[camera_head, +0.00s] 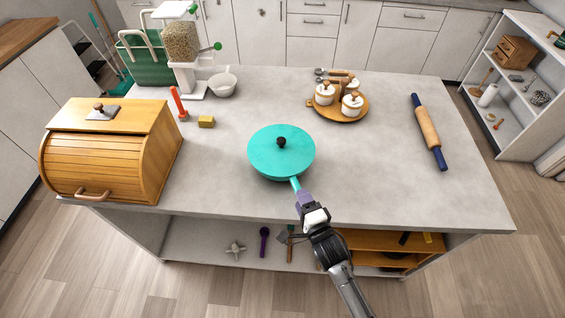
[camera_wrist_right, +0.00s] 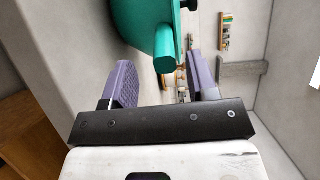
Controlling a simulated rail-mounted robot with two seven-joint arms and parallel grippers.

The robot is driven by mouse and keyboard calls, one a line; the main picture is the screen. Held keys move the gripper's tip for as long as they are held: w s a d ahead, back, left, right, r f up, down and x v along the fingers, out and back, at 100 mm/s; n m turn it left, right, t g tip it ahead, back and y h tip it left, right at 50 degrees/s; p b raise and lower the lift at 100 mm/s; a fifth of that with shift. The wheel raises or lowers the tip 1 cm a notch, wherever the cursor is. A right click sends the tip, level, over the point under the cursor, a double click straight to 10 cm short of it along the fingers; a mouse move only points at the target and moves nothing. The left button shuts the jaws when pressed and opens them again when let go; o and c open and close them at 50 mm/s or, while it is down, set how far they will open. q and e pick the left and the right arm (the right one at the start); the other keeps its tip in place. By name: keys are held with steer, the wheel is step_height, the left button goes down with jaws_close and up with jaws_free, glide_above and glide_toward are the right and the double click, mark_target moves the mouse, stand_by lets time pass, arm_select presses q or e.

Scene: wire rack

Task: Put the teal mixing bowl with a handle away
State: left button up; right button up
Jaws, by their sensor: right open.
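The teal mixing bowl (camera_head: 265,154) stands on the grey worktop near its front middle. It has a flat teal top with a dark knob, and its short teal handle (camera_head: 295,184) points toward me. My right gripper (camera_head: 302,197) is at the end of this handle. In the right wrist view the purple fingers of my right gripper (camera_wrist_right: 163,82) are apart, with the handle's end (camera_wrist_right: 164,66) between them in the picture. I cannot tell whether either finger touches it. Part of the bowl (camera_wrist_right: 145,22) shows above. My left gripper is not in view.
A wooden bread box (camera_head: 110,150) stands at left, near a red-orange object (camera_head: 178,104) and a yellow block (camera_head: 206,121). A round tray (camera_head: 337,112) with white jars and a rolling pin (camera_head: 428,130) lie at right. A shelf (camera_head: 205,240) runs under the worktop.

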mark_target(296, 185)
steer(key=shift+r+x, duration=0.15)
steer(key=shift+x, duration=1.2)
steer(key=shift+r+x, duration=0.1)
steer(key=shift+x, duration=1.25)
jaws_close()
steer(key=shift+r, duration=0.15)
